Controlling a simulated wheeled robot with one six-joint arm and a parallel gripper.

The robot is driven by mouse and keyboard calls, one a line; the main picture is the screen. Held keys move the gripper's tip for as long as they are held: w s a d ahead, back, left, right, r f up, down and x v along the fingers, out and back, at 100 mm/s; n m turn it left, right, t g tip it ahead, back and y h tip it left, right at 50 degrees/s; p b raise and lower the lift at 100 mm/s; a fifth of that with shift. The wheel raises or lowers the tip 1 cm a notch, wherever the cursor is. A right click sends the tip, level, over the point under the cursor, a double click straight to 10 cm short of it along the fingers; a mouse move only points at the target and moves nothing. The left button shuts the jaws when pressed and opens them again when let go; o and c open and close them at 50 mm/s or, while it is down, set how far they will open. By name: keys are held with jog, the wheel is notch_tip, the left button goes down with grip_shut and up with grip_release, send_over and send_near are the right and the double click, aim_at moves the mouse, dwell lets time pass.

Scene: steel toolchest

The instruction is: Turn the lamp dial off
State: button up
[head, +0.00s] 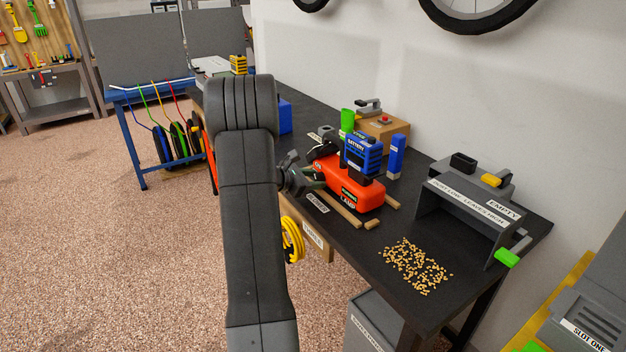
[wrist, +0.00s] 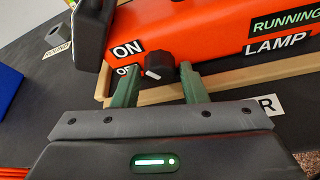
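The orange lamp (head: 346,188) lies on the black bench; its box fills the top of the wrist view (wrist: 220,28) and carries the labels "LAMP" and "RUNNING". A dark dial (wrist: 160,64) with a white mark on its lower left sits on the box's near face. An "ON" label (wrist: 127,50) is at its upper left; below that, an "OF…" label (wrist: 124,71) is partly covered by a finger. My gripper (wrist: 160,72) is open, its green fingers on either side of the dial; contact is not clear. In the head view my gripper (head: 308,180) is partly hidden by my arm.
Wooden strips (head: 340,208) lie beside the lamp. Loose pellets (head: 416,266) are spread at the bench's near right, by a grey stand (head: 465,200). A yellow coil (head: 292,240) hangs at the bench's front.

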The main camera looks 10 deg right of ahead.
jog(key=c, duration=0.7)
jog(key=shift+r+p, duration=0.15)
jog(key=shift+p, duration=0.4)
jog(key=shift+w+r+n+g+p, duration=0.15)
jog(key=shift+n+g+p, duration=0.55)
jog(key=shift+p, duration=0.55)
jog(key=n+g+h+p, duration=0.1)
jog(key=n+p, duration=0.1)
jog(key=p, duration=0.1)
jog(key=shift+f+p, duration=0.2)
jog(key=shift+p, duration=0.1)
jog(key=shift+n, duration=0.3)
jog(key=shift+f, duration=0.1)
